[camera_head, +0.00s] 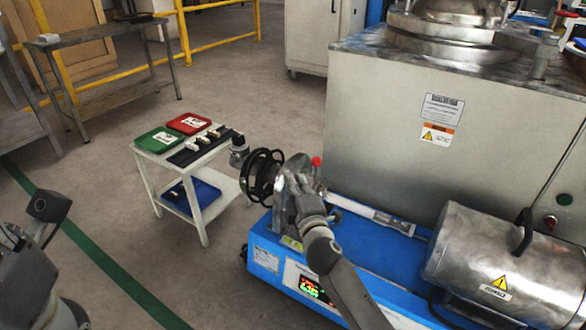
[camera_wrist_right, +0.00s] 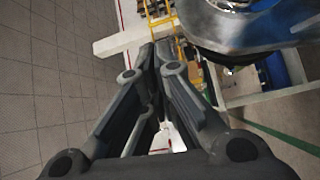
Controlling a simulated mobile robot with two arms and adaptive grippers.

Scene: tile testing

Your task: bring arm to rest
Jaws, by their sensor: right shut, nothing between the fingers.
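In the head view my right arm (camera_head: 338,275) reaches up from the bottom middle, in front of the machine with the blue base. My right gripper (camera_wrist_right: 160,52) shows clearly in the right wrist view. Its dark fingers come together at the tips, with nothing between them. In the head view its fingers are hard to make out against the metal parts and black rings. Part of my left arm (camera_head: 40,285) shows at the lower left of the head view. I cannot see its fingers.
A small white table (camera_head: 215,212) carries a green tray (camera_head: 155,141), a red tray (camera_head: 188,123) and small parts. A blue bin (camera_head: 190,194) sits on its lower shelf. The blue machine base (camera_head: 268,262), a steel cylinder (camera_head: 500,250) and a large metal cabinet (camera_head: 385,130) stand at the right.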

